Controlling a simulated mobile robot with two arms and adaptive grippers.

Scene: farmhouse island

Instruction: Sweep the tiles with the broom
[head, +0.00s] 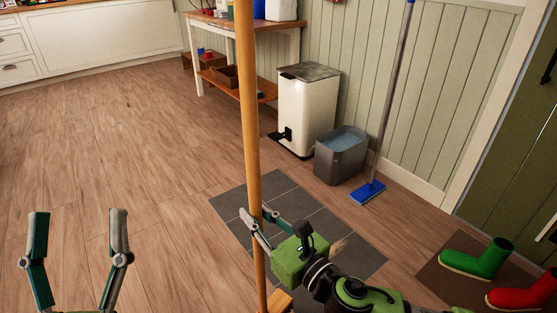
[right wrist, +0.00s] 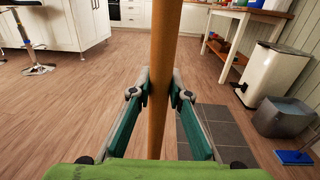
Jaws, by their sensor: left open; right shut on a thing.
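The broom's wooden handle (head: 246,110) stands nearly upright in the head view, running from the top edge to the bottom edge. My right gripper (head: 262,222) is shut around this handle. The right wrist view also shows the handle (right wrist: 166,75) between both fingers (right wrist: 160,92). The broom's head is mostly hidden; a small wooden part shows at the bottom edge of the head view. The dark grey tiles (head: 325,225) lie flat in the wooden floor, behind and partly under my right gripper and arm. My left gripper (head: 78,222) is open and empty at the lower left.
A white pedal bin (head: 308,115), a grey bucket of water (head: 341,160) and a blue mop (head: 368,192) stand along the green wall. A workbench (head: 283,28) is at the back. The left floor is clear.

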